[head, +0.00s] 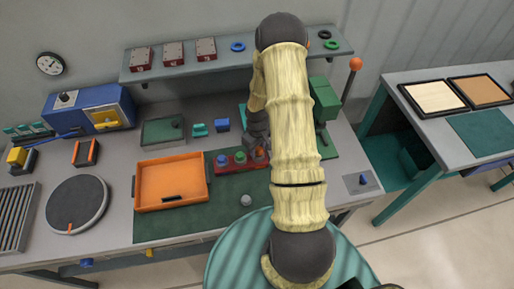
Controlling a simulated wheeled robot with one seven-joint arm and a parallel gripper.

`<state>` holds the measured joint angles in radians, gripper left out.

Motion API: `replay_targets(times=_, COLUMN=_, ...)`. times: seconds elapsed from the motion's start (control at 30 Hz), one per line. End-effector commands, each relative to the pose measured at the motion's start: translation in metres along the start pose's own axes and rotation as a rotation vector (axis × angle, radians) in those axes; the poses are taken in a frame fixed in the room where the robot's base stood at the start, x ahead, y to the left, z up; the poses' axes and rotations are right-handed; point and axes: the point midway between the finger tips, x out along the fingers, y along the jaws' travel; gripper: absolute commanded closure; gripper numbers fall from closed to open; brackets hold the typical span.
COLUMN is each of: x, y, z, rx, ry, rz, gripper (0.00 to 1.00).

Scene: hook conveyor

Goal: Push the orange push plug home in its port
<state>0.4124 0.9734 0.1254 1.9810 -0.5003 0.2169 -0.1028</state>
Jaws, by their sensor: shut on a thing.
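A red block (232,168) stands on the green mat in front of the shelf. A blue plug (222,159) and a green plug (239,157) sit along its top. The orange push plug (260,154) shows as a small patch at the block's right end. My gripper (260,149) is over that end, shut on the orange push plug. My arm hides much of the gripper and the ground to its right. The port is hidden, and I cannot tell how deep the plug sits.
An orange tray (145,202) lies left of the block, and a grey knob (246,200) stands in front. A green press with an orange-knobbed lever (355,64) stands behind my arm to the right. A shelf (190,73) spans the back. Bare mat (215,215) lies in front.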

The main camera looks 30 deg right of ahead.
Motion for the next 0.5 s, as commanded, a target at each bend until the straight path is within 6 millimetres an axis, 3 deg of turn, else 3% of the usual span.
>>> replay_targets(times=0.5, x=0.0049, y=-0.0002, z=-0.0001, rx=0.0, ry=0.0, rz=0.0, gripper=0.88)
